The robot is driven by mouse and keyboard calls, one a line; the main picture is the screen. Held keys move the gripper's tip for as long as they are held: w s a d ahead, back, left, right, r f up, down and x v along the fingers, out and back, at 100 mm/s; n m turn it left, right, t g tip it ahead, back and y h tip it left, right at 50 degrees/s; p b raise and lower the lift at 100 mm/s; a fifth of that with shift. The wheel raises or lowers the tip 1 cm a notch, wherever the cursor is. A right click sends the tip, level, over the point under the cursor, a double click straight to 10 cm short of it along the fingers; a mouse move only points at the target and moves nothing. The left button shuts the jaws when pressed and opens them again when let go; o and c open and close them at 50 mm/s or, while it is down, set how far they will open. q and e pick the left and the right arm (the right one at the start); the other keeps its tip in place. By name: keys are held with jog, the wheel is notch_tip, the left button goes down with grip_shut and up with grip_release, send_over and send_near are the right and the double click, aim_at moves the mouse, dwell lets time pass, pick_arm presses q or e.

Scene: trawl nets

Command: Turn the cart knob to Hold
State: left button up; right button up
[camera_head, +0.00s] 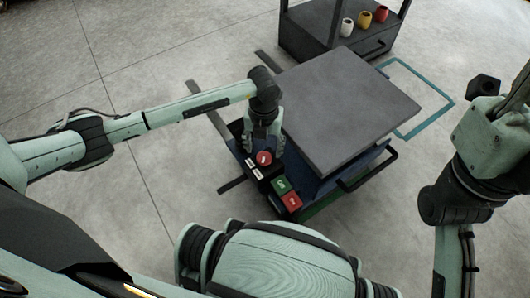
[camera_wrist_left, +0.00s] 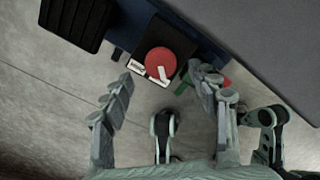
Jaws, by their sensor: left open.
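The cart knob (camera_head: 264,158) is a round red dial with a white pointer mark, on a dark panel at the cart's near edge. It also shows in the left wrist view (camera_wrist_left: 161,63), with white labels beside it whose text is too small to read. The cart (camera_head: 345,105) has a grey flat top and a dark blue lower frame. My left gripper (camera_head: 264,146) is over the panel. In the left wrist view its fingers (camera_wrist_left: 160,82) are apart, on either side of the knob and short of it. My right arm shows at the right, its gripper not clearly visible.
A green button (camera_head: 281,185) and a red button (camera_head: 292,201) sit beside the knob. A dark shelf unit (camera_head: 310,38) with several coloured cups stands behind. The concrete floor at left is clear.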

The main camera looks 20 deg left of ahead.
aim_at(264, 157)
pick_arm(q)
jog(key=shift+f+b, duration=0.4)
jog(key=shift+f, duration=1.6)
jog(key=c, duration=1.2)
